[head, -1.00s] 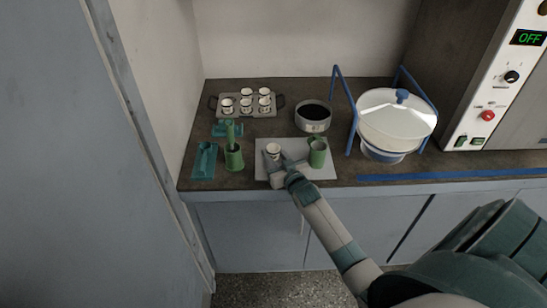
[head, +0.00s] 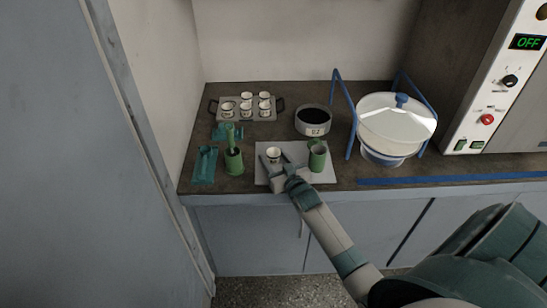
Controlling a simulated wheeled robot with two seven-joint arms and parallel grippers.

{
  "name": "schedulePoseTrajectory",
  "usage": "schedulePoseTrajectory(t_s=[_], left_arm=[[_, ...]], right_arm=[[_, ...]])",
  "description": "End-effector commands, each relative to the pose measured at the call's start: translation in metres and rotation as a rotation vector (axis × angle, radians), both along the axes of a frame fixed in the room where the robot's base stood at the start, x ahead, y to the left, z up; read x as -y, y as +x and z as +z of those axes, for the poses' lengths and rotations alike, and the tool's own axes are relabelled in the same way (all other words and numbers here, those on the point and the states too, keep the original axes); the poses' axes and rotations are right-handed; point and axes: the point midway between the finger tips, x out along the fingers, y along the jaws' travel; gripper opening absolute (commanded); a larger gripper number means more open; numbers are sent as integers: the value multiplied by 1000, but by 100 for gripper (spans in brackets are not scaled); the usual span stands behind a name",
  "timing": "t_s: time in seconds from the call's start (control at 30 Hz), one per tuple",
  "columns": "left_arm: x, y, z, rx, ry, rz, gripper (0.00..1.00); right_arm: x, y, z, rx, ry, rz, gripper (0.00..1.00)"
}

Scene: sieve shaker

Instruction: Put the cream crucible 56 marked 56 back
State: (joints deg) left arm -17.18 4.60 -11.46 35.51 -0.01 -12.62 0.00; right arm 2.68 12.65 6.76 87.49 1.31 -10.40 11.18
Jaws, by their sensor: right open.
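A small cream crucible (head: 273,153) with a dark mark, too small to read, is on the pale grey mat (head: 326,178) near the counter's front edge. My right gripper (head: 273,163) reaches in from the front with its fingers open around the near part of this crucible. The fingers partly hide it, and I cannot tell whether they touch it. A grey tray (head: 247,118) with dark handles stands at the back left and holds several similar crucibles. My left gripper is not in view.
A green mug (head: 317,158) stands at the mat's right. A green holder (head: 234,160) and teal pieces (head: 205,165) are left of the mat. A metal pan (head: 312,121) is behind it. A lidded white vessel (head: 395,120) in a blue frame stands at right.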

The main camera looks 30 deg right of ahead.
Motion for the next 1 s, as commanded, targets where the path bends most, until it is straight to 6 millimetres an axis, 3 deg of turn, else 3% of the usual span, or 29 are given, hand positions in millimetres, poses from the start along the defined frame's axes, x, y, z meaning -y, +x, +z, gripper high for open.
schedulePoseTrajectory(t_s=[0.27,0.7,1.0], left_arm=[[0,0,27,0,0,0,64],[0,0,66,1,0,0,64],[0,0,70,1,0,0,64]], right_arm=[[-6,-32,9,-3,1,0,50],[-16,-100,18,-2,0,0,50],[-18,-114,17,-1,0,0,50]])
